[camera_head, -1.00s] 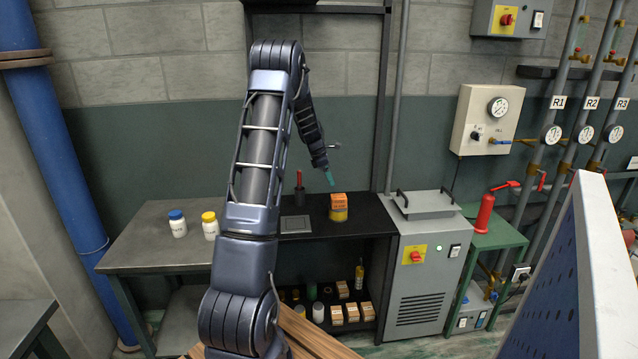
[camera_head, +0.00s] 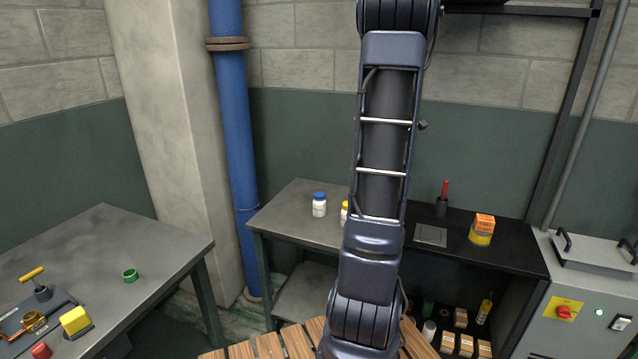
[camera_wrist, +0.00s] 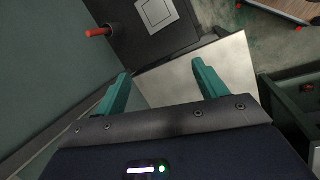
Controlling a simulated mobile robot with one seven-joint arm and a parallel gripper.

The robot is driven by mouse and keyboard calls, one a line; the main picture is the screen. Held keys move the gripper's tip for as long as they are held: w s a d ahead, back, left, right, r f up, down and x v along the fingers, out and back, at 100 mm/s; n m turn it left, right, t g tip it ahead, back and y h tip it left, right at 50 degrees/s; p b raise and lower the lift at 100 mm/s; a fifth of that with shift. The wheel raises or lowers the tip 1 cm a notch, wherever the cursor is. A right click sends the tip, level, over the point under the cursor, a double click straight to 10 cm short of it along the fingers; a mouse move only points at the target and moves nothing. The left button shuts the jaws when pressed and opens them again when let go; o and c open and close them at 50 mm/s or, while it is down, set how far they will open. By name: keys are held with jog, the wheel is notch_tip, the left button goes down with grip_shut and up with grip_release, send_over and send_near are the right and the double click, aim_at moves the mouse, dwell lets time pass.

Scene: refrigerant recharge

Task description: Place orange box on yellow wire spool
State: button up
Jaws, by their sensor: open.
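The orange box (camera_head: 485,221) rests on top of the yellow wire spool (camera_head: 480,238) on the black part of the back bench, in the head view. The box looks upright, and nothing is touching it from above. My gripper (camera_wrist: 162,76) is open and empty in the wrist view, its two green fingers apart over the light grey bench top (camera_wrist: 185,82). The gripper is out of sight in the head view, where only my arm shows. The box and spool are not in the wrist view.
A red-handled tool (camera_head: 443,198) stands in a holder beside a grey plate (camera_head: 430,236). A blue-capped bottle (camera_head: 319,205) and a yellow-capped bottle (camera_head: 344,212), partly behind my arm, stand on the grey bench. A left table (camera_head: 150,245) holds several items.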

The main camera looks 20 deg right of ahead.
jog(key=s+a+r+m+t+y, duration=0.1)
jog(key=s+a+r, duration=0.15)
jog(key=a, duration=0.95)
jog(key=s+a+r+m+t, duration=0.2)
jog(key=a+r, duration=0.2)
jog(key=a, duration=0.9)
jog(key=s+a+f+m+t+y, duration=0.1)
jog(key=s+a+f+m+y, duration=0.1)
jog(key=s+a, duration=1.1)
jog(key=a, duration=0.3)
jog(key=shift+s+f+m+t+y, duration=0.2)
jog(key=shift+s+m+t+y, duration=0.1)
jog(key=shift+t+y, duration=0.1)
